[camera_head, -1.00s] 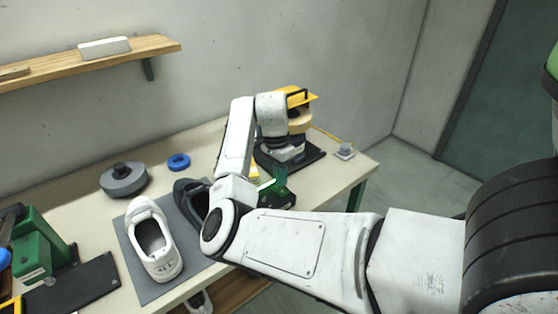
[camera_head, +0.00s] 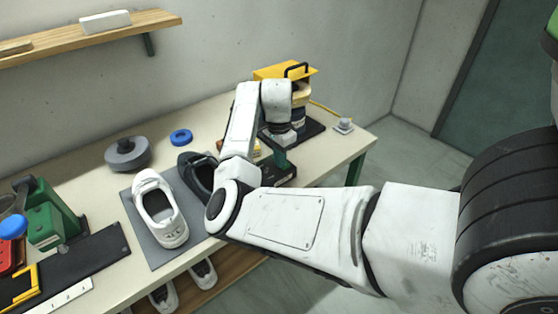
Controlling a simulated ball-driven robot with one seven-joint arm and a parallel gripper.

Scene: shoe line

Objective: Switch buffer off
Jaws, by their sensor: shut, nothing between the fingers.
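The buffer (camera_head: 270,72) stands at the back right of the bench, with a yellow hood, a black handle and a tan wheel beneath. A yellow cable runs from it to a small grey box with a knob (camera_head: 344,125) near the bench's right end; I cannot tell if this is its switch. My gripper (camera_head: 283,139) points down in front of the buffer and hides part of it. Its fingers are hard to make out, but it looks shut and empty. I cannot tell whether it touches anything.
A white shoe (camera_head: 173,229) and a dark shoe (camera_head: 195,174) lie on a grey mat (camera_head: 160,258). A shelf (camera_head: 60,52) hangs above. My forearm crosses the bench's front edge.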

